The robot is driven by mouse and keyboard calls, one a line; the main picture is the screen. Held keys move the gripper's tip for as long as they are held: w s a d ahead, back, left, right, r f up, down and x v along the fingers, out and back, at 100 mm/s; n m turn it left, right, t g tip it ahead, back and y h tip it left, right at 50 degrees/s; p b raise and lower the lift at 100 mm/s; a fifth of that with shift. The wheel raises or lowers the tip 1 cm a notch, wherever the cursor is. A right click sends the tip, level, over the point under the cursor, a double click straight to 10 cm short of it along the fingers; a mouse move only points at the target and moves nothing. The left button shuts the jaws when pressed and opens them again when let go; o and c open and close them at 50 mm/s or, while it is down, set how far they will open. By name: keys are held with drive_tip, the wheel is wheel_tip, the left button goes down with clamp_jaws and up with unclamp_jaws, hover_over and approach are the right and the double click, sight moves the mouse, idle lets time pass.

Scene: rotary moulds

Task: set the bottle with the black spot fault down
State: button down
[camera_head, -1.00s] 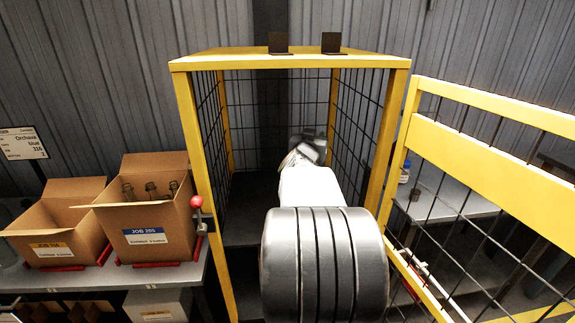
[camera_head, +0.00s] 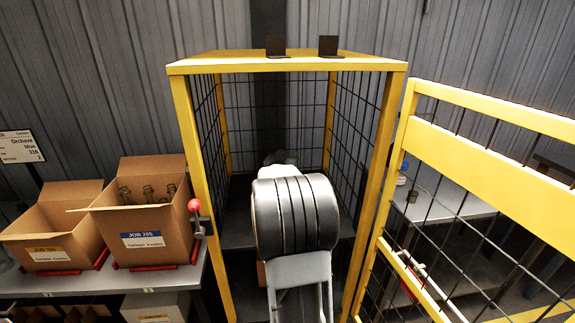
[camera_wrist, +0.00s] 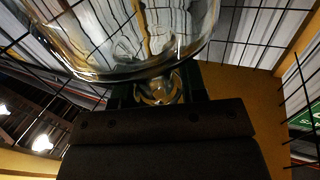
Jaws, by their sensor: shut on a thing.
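A clear glass bottle (camera_wrist: 140,38) fills the upper part of the wrist view, close to the camera. My gripper (camera_wrist: 160,92) is shut on its narrower end, just above the dark gripper body. I cannot make out a black spot on the glass. In the head view my own arm hides the gripper and the bottle; the arm reaches into a yellow-framed mesh cage (camera_head: 181,110). A dark surface (camera_head: 238,228) shows inside the cage, partly behind my arm. I cannot tell whether the bottle touches it.
Left of the cage, a bench (camera_head: 95,283) carries an open JOB 205 carton (camera_head: 150,240) with several bottles and another open carton (camera_head: 52,250). A red knob (camera_head: 194,205) sits by the cage's left post. A yellow mesh gate (camera_head: 490,150) stands at the right.

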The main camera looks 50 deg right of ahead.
drive_tip(key=shift+f, duration=1.15)
drive_tip(key=shift+s+f, duration=0.1)
drive_tip(key=shift+f+b, duration=0.15)
drive_tip(key=shift+b, duration=0.15)
drive_tip(key=c, duration=0.7)
unclamp_jaws()
drive_tip(key=shift+r+p, duration=0.3)
drive_tip(key=v, duration=1.2)
drive_tip(key=shift+f+b, duration=0.1)
drive_tip(key=shift+b, duration=0.3)
